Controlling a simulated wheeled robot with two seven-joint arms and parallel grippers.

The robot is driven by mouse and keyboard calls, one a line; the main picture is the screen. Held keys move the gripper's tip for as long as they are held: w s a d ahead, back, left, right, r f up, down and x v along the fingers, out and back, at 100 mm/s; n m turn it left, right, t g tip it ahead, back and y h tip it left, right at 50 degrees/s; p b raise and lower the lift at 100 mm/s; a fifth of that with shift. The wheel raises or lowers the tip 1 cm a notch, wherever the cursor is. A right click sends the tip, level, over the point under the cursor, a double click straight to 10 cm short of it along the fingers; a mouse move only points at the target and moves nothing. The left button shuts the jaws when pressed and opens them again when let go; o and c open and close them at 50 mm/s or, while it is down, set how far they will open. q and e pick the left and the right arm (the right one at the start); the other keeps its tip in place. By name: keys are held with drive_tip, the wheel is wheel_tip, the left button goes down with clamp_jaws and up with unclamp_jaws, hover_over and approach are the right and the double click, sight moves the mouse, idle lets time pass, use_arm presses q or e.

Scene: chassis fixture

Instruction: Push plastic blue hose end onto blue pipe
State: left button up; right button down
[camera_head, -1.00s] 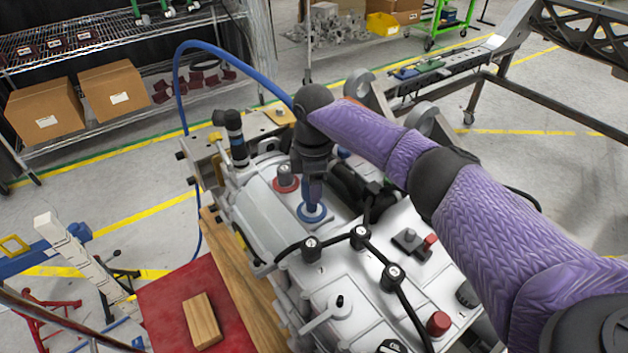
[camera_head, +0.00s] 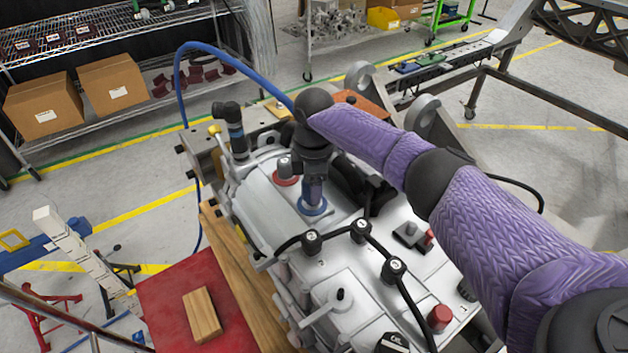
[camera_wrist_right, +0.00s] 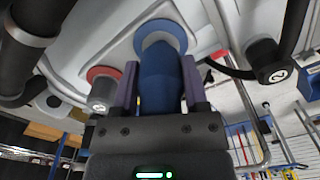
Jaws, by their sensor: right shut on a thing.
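My right gripper (camera_head: 314,190) reaches down from above to a blue ring (camera_head: 313,206) on top of the light grey chassis unit. In the right wrist view its two purple fingers (camera_wrist_right: 160,88) are shut on the blue hose end (camera_wrist_right: 160,82), one on each side. The hose end meets the blue ring there (camera_wrist_right: 178,28), apparently touching it or very close. The blue pipe itself is hidden by the hose end and ring. The blue hose (camera_head: 205,46) arches from behind my right wrist to the left and down. My left gripper is not in view.
A red-ringed grey fitting (camera_head: 286,178) stands close to the left of my right gripper. Black cables with numbered caps (camera_head: 361,230) run across the unit in front. A wooden block (camera_head: 202,314) lies on a red surface (camera_head: 168,300) at lower left.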

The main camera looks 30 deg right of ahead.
drive_tip(key=shift+f, duration=0.35)
drive_tip(key=shift+f+b, duration=0.3)
drive_tip(key=shift+f, duration=0.2)
unclamp_jaws()
wheel_tip(320, 180, up, 6)
drive_tip(key=p, duration=0.6)
drive_tip(key=shift+r, duration=0.25)
drive_tip(key=shift+f, duration=0.25)
